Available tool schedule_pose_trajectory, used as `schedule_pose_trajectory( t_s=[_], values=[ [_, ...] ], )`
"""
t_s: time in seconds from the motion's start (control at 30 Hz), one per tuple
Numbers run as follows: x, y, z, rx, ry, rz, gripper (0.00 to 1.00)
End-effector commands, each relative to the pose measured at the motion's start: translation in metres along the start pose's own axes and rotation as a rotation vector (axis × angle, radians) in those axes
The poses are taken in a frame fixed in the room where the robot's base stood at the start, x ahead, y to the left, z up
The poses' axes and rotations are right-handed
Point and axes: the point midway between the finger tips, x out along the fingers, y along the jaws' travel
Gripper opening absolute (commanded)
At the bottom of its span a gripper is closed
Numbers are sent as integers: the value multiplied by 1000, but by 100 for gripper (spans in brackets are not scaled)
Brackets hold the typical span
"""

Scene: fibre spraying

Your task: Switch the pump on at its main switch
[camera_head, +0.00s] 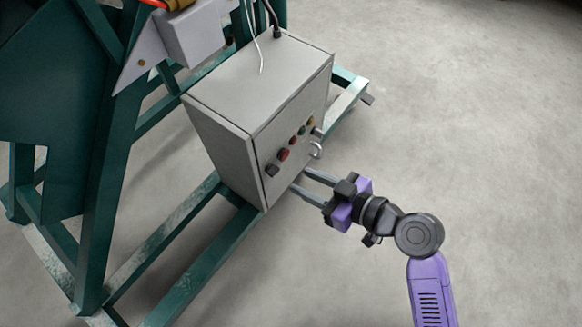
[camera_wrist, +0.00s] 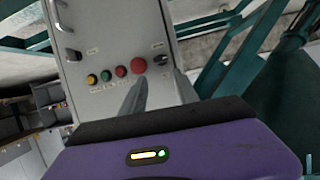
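The pump's grey control box (camera_head: 222,152) is mounted on a green frame, and its button panel also shows in the wrist view (camera_wrist: 112,40). A black switch (camera_wrist: 160,59) sits at the panel's right end in the wrist view, beside a large red button (camera_wrist: 138,66); in the head view it is the nearest control (camera_head: 273,171). The labels are too small to read, and its setting is unclear. My gripper (camera_head: 299,180) is in front of the panel with its two fingers apart and nothing between them. In the wrist view the fingertips (camera_wrist: 159,79) point towards the black switch.
A smaller red button (camera_wrist: 120,71), a green one (camera_wrist: 106,76), a yellow one (camera_wrist: 91,79) and another black knob (camera_wrist: 73,56) line the panel. A metal handle (camera_head: 316,150) sticks out from it. Green frame beams (camera_head: 190,262) run below the box. The floor at right is clear.

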Motion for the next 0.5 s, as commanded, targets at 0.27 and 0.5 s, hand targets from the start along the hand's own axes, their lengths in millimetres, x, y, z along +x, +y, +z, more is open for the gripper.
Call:
schedule_pose_trajectory(
  t_s=[0.27,0.5],
  values=[
    [22,-4,4,-42,-8,-14,36],
    [58,-4,4,-42,-9,-12,36]
  ],
)
